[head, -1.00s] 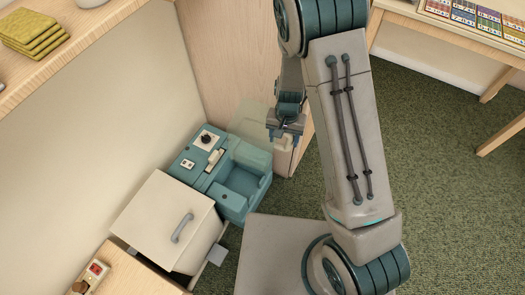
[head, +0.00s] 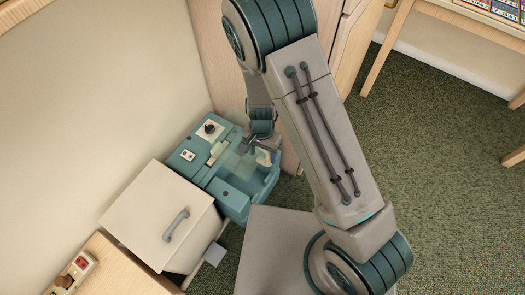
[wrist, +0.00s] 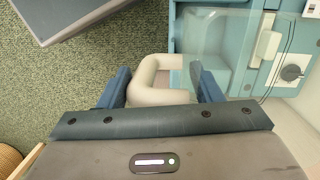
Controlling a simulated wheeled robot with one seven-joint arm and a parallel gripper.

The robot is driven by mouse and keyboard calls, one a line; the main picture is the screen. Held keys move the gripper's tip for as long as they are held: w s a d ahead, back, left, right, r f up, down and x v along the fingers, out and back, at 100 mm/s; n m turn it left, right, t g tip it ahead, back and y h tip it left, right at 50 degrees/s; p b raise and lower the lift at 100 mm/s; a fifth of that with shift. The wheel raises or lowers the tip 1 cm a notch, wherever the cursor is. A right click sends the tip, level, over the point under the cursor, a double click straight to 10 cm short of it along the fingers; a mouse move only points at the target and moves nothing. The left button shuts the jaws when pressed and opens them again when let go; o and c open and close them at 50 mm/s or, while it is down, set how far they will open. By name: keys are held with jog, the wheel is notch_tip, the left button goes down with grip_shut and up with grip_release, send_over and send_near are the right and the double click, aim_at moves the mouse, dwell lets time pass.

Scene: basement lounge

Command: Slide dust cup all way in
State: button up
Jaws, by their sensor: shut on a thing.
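The dust cup is a clear box (head: 240,163) with a cream loop handle (wrist: 152,72). My gripper (head: 262,148) is shut on the handle, with blue fingers on either side of it in the wrist view (wrist: 162,92). The teal machine (head: 188,160) stands on the floor by the wall, with an open bay (head: 237,192). The clear cup (wrist: 222,45) overlaps the bay in both views. I cannot tell how deep it sits, as its clear walls are faint and my gripper hides part of it.
A cream cabinet with a grey handle (head: 160,215) stands directly beside the machine. A wooden panel (head: 215,55) rises behind it. A wooden surface with a red switch (head: 82,262) is at lower left. Green carpet (head: 430,180) is open to the right.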

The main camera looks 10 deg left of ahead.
aim_at(262, 161)
notch_tip(262, 161, down, 22)
jog(key=b, duration=1.6)
dwell(1.4)
jog(key=shift+s+f, duration=0.1)
jog(key=shift+f, duration=0.25)
dwell(0.5)
jog(key=o, duration=1.3)
jog(key=r+p, duration=0.1)
jog(key=r, duration=0.3)
jog(key=w+r+p, duration=0.1)
jog(key=r+p, duration=0.1)
jog(key=r, duration=0.3)
jog(key=r+p, duration=0.1)
jog(key=r, duration=0.3)
jog(key=shift+w+a+r, duration=0.3)
jog(key=shift+a+r, duration=0.05)
jog(key=shift+r, duration=0.05)
